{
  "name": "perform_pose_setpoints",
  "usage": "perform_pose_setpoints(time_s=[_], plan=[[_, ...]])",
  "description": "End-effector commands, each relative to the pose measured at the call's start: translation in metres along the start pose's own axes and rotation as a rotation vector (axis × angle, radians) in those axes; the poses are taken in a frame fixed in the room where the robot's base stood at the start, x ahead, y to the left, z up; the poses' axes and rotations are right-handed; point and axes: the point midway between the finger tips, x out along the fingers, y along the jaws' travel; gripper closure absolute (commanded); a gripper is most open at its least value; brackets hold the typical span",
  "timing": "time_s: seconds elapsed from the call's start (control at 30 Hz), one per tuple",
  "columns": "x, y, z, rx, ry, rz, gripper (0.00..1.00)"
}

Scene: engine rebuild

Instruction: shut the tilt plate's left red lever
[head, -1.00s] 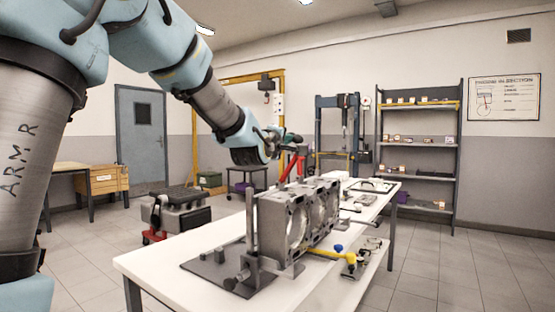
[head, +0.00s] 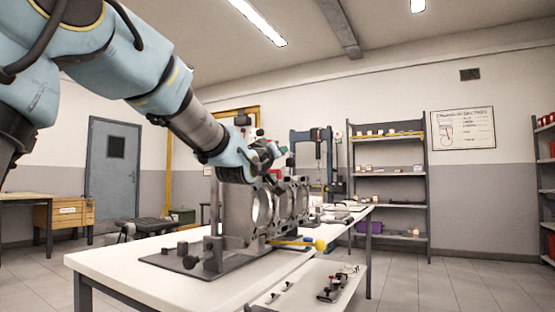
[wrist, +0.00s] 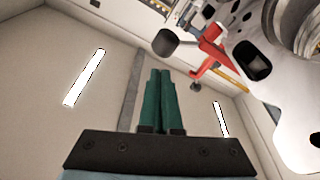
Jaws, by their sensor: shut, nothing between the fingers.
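The red lever (wrist: 209,56) shows in the upper right of the wrist view, beside pale metal parts. A dark cylindrical piece (wrist: 166,42) is left of it; I cannot tell if the two are joined. My gripper (wrist: 160,74) is shut and empty, its green fingers pressed together, apart from the red lever in the picture. In the head view my arm's end is over the far side of the grey engine block (head: 238,213), which stands upright on the dark tilt plate (head: 165,259). The arm hides most of the lever there.
The white bench (head: 115,262) runs away to the right. A lower white shelf (head: 285,296) carries small parts. A press (head: 312,160) and grey shelving (head: 388,173) stand behind.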

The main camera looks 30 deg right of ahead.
Motion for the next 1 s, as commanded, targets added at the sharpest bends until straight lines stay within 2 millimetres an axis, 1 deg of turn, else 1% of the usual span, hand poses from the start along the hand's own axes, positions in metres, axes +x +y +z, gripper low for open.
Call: perform_pose_setpoints(time_s=[0.03, 0.3, 0.87, 1.0], plan=[[-0.002, -0.003, 0.008, 0.022, 0.001, 0.006, 1.00], [-0.004, -0.003, 0.017, 0.109, 0.001, 0.027, 1.00], [-0.004, -0.003, 0.019, 0.128, -0.003, 0.032, 1.00], [-0.003, -0.001, 0.016, 0.128, -0.003, 0.032, 1.00]])
